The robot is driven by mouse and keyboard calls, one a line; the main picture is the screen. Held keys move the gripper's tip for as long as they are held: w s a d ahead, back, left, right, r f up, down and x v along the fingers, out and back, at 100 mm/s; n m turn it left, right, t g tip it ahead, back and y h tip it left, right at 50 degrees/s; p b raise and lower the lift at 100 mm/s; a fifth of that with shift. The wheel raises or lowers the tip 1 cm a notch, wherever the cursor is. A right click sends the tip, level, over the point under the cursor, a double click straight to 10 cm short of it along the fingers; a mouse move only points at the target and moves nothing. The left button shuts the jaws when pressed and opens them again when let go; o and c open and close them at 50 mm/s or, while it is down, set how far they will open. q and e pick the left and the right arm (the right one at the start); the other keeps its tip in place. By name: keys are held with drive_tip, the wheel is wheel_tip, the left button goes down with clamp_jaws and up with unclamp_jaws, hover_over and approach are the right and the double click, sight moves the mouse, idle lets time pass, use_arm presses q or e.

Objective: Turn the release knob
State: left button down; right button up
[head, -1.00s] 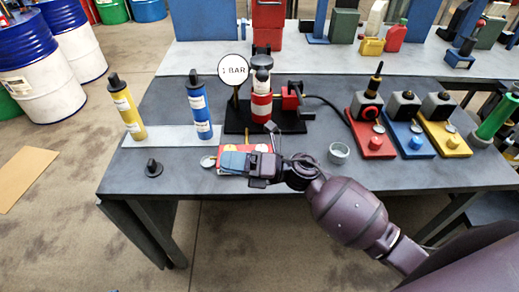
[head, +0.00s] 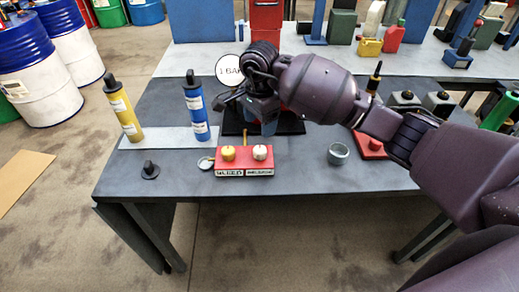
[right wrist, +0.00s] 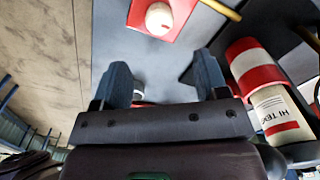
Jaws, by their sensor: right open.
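A red box (head: 244,170) near the table's front edge bears a yellow knob (head: 228,153) on the left and a white knob (head: 260,152) on the right. Its front labels seem to read BLEED and RELEASE, the latter under the white knob. The white knob also shows at the top of the right wrist view (right wrist: 158,18). My right gripper (head: 263,118) is above and behind the box, apart from the knobs. In the right wrist view its fingers (right wrist: 163,75) are spread with nothing gripped between them. My left gripper is out of view.
A red-and-white cylinder (right wrist: 262,88) stands close beside the right gripper. The gauge sign (head: 229,68) is partly hidden by my arm. Yellow (head: 124,110) and blue (head: 196,108) bottles stand left. A grey cup (head: 338,154) is to the right.

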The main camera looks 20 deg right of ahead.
sight(260, 149)
wheel_tip(260, 149, down, 10)
drive_tip(key=shift+f, duration=0.25)
idle(0.4)
drive_tip(key=c, duration=0.9)
